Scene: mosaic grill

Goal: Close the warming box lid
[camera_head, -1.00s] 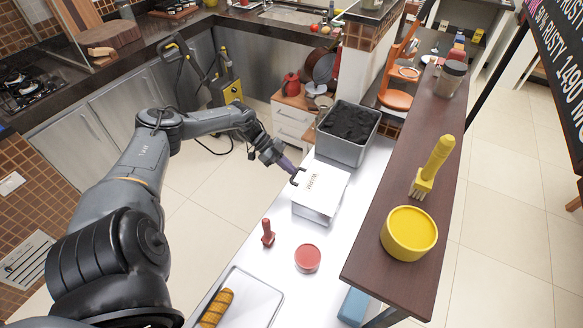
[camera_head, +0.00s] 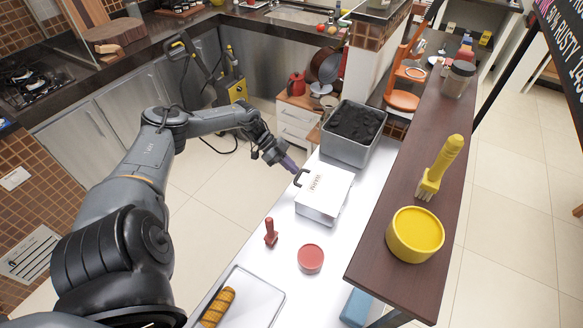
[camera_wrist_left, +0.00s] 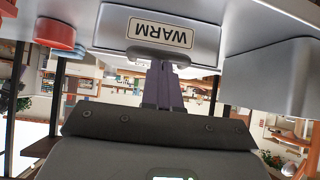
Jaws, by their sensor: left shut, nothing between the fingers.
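The warming box (camera_head: 318,215) is a white box on the metal counter. Its lid (camera_head: 330,186) carries a WARM label and a dark handle (camera_head: 301,177) on its left edge. The lid lies over the box and looks about level; I cannot tell whether it sits fully flush. My left gripper (camera_head: 291,166) has purple fingers, shut and empty, just behind and left of the handle. In the left wrist view the picture is upside down; the fingers (camera_wrist_left: 162,78) point at the handle area below the WARM label (camera_wrist_left: 160,32). My right gripper is not in view.
A grey bin (camera_head: 349,150) of dark coals stands close behind the box. A red-handled tool (camera_head: 271,233), a red round dish (camera_head: 311,258) and a tray (camera_head: 262,299) with a corn-like item lie in front. A brown shelf (camera_head: 408,185) holding a yellow pot (camera_head: 414,236) runs along the right.

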